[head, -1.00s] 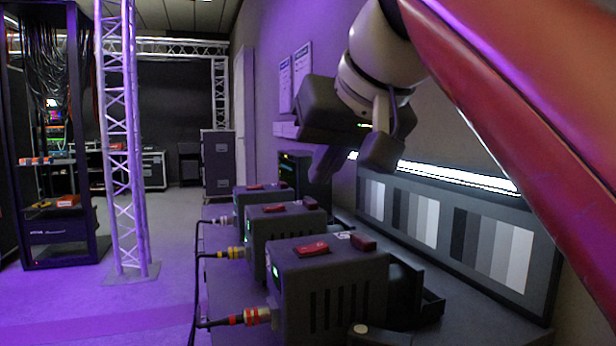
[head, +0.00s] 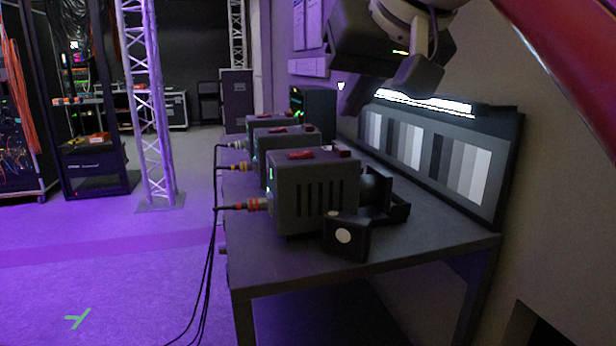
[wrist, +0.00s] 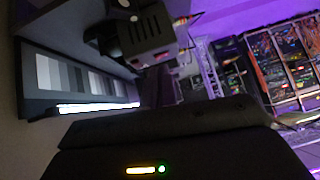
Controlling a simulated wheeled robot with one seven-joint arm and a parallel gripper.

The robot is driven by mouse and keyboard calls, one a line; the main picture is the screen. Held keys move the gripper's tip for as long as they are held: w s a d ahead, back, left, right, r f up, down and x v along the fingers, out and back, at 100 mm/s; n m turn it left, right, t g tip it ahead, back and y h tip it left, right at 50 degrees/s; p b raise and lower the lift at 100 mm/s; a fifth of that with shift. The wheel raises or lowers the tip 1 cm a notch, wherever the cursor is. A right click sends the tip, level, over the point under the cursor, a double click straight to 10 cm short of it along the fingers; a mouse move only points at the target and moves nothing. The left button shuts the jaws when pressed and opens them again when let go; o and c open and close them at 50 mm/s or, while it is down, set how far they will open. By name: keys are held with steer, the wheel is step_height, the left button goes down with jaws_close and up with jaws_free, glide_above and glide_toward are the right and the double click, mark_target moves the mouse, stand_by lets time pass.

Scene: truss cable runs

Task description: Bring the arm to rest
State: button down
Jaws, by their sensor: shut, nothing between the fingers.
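My gripper (head: 382,92) hangs at the upper right of the head view, above the bench and in front of the grey-scale chart. Its two dark fingers are shut with nothing between them. It is apart from the boxes and the bench top. My arm, with a red link, reaches in from the top right. In the wrist view the dark gripper body (wrist: 165,150) with a small green light fills the lower part, and the fingertips cannot be made out there.
Several dark camera boxes (head: 315,200) with cables plugged into their left sides stand in a row on the bench (head: 400,262). A grey-scale chart (head: 440,150) stands behind them. A truss tower (head: 148,100) and a rack (head: 95,170) are at left. Open purple-lit floor (head: 110,260) lies at left.

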steer(key=s+d+f+m+g+h, duration=0.1)
steer(key=s+d+f, duration=0.2)
steer(key=f, duration=1)
steer(key=s+d+f+g+h, duration=0.1)
steer(key=s+d+f, duration=0.2)
steer(key=f, duration=0.9)
steer(key=s+d+f+m+h, duration=0.1)
steer(key=s+d+f, duration=0.3)
steer(key=f, duration=0.9)
steer(key=shift+f+m+g, duration=0.3)
steer(key=shift+f+g, duration=0.05)
steer(key=shift+g, duration=0.05)
